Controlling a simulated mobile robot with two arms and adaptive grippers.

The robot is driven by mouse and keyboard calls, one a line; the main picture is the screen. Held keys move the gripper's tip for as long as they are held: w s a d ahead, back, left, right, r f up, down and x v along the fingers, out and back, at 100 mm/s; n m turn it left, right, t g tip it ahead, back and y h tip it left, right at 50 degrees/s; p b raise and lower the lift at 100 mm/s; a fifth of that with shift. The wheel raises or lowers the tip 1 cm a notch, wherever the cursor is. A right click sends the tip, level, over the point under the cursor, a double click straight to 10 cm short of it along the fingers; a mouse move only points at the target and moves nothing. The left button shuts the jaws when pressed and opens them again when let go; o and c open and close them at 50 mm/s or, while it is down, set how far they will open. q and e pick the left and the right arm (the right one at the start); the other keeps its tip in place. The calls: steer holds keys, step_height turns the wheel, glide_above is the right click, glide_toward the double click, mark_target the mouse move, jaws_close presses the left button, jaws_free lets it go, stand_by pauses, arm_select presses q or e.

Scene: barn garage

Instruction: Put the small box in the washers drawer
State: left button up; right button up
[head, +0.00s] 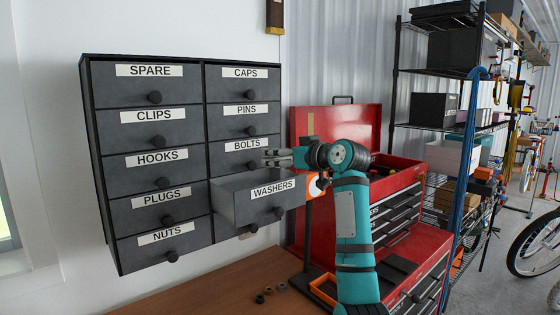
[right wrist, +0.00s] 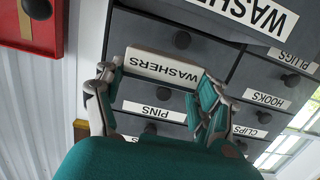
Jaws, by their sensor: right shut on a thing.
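The dark grey washers drawer (head: 240,209) is pulled out from the lower right of the drawer cabinet. Its labelled front also shows at the top of the right wrist view (right wrist: 232,20). My right gripper (head: 277,158) is in front of the bolts drawer, above the open washers drawer. In the right wrist view, my right gripper (right wrist: 158,84) is shut on the small box (right wrist: 161,65), a pale box with a WASHERS label, between its two fingers. In the head view I cannot make out the box clearly. My left gripper is not in view.
The other drawers of the wall cabinet (head: 82,150) are shut. A red tool chest (head: 420,156) stands right behind my right arm. A wire shelf (head: 455,73) stands farther right.

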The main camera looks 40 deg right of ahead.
steer(key=shift+w+d, duration=0.1)
steer(key=shift+w, duration=0.25)
steer(key=shift+w+f, duration=0.1)
steer(key=shift+f, duration=0.15)
step_height(320, 180, down, 3)
steer(key=shift+r+p, duration=0.1)
steer(key=shift+p, duration=0.65)
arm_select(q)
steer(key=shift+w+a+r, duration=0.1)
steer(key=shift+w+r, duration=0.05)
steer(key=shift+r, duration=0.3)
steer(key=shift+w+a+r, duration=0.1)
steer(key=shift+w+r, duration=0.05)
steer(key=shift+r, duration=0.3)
arm_select(e)
steer(key=shift+f+b, duration=0.45)
steer(key=shift+f, duration=0.35)
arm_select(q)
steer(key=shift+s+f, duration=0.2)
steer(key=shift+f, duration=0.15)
arm_select(e)
steer(key=o, duration=1.2)
steer(key=shift+o, duration=0.2)
steer(key=shift+r, duration=0.1)
